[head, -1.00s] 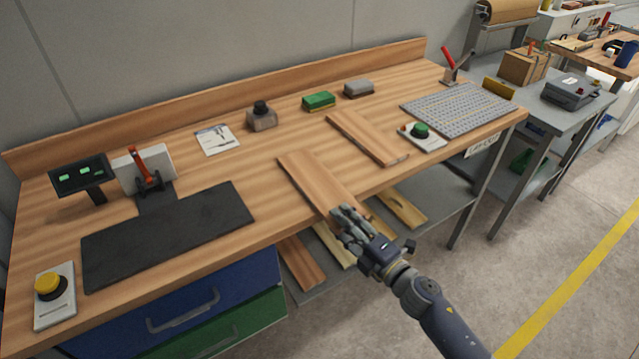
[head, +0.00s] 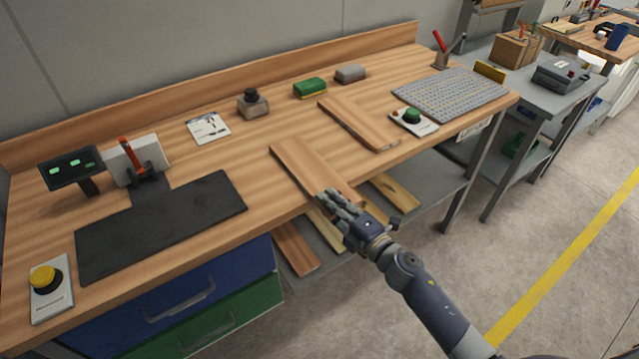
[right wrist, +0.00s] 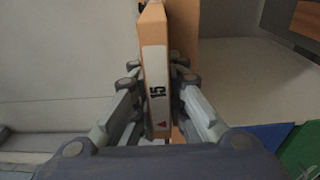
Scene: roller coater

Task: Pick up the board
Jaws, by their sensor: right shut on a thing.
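A flat brown wooden board (head: 298,165) extends over the front edge of the wooden workbench in the head view. My right gripper (head: 334,200) is at the board's near end, with its fingers closed on it. I cannot tell whether the board is clear of the bench top. A second wooden board (head: 357,124) lies on the bench to the right. My left gripper is not in view.
A black mat (head: 160,225) lies left of the held board. A green-button box (head: 412,117) and a grey perforated plate (head: 450,94) are on the right. More boards (head: 295,248) lie on the shelf below. The floor at right is open.

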